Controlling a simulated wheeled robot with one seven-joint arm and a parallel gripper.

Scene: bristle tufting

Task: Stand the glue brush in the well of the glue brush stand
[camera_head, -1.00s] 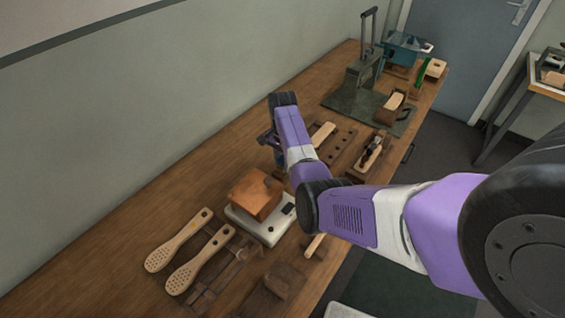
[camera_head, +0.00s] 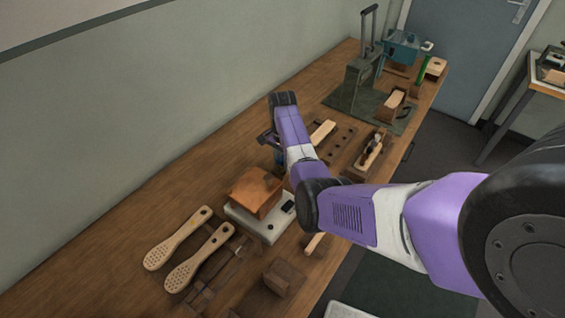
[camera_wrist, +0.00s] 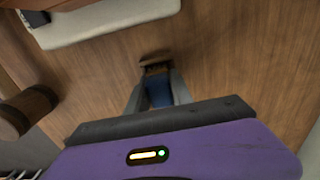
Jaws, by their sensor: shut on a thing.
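My gripper (camera_wrist: 153,88) points down over the bench in the wrist view, its fingers closed on a blue piece, which I take to be the glue brush (camera_wrist: 158,93). A dark brown end with a pale edge shows beyond the fingertips; I cannot tell whether it is the brush's tip or a thing below it. In the head view my gripper (camera_head: 268,138) is over the bench behind the scale, partly hidden by my arm. I cannot pick out the glue brush stand for sure; a small dark brown block (camera_head: 284,277) stands at the near bench edge.
A white scale (camera_head: 245,222) bears an orange-brown block (camera_head: 254,190). Two pale perforated paddles (camera_head: 198,258) lie at lower left. A wooden cylinder (camera_wrist: 22,112) lies left in the wrist view. A holed board (camera_head: 345,140) and a green mat (camera_head: 345,98) lie farther back.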

